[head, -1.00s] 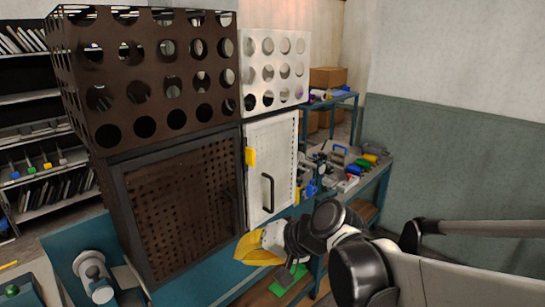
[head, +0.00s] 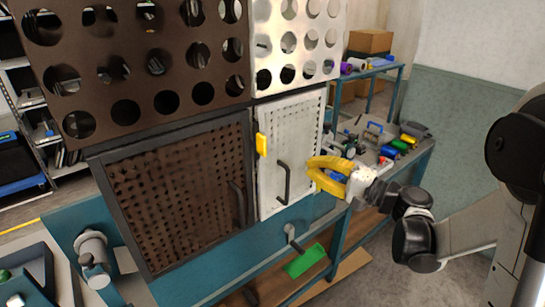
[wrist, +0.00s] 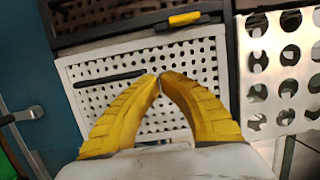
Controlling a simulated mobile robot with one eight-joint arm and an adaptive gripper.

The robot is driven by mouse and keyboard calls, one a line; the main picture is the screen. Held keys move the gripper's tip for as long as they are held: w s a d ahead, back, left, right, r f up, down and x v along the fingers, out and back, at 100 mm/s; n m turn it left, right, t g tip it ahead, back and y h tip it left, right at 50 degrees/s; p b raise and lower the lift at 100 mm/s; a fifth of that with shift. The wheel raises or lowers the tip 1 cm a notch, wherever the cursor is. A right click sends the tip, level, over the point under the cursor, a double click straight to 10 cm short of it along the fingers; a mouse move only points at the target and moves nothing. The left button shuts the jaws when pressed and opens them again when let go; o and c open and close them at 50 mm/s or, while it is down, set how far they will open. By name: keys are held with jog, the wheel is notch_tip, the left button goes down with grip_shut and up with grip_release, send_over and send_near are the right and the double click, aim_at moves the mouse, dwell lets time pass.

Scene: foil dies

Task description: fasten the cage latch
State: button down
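The white cage door (head: 302,135) is perforated, has a black bar handle (head: 283,183) and looks closed. A yellow latch piece (head: 262,144) sits at its left edge, beside the dark cage's frame. In the wrist view the latch (wrist: 185,19) lies across the top, above the white door (wrist: 190,62) and its handle (wrist: 110,78). I cannot tell how the latch engages. My gripper (head: 312,166) is in front of the door's right side, right of the handle. In the wrist view its yellow fingertips (wrist: 160,80) meet, with nothing between them.
The dark cage door (head: 180,195) adjoins on the left. Perforated brown (head: 135,75) and white (head: 298,38) housings stand above. A bench (head: 400,165) with tools and colored bins is at right. A grey knob (head: 290,231) sticks out below the white door.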

aim_at(274, 151)
jog(key=b+x, duration=0.1)
jog(key=x, duration=0.9)
jog(key=shift+w+a+f+b, duration=0.1)
jog(key=shift+b, duration=0.3)
jog(key=s+a, duration=0.2)
jog(key=shift+s+a+b, duration=0.1)
jog(key=shift+a+b, duration=0.2)
jog(key=shift+b, duration=0.05)
jog(key=shift+a, duration=0.25)
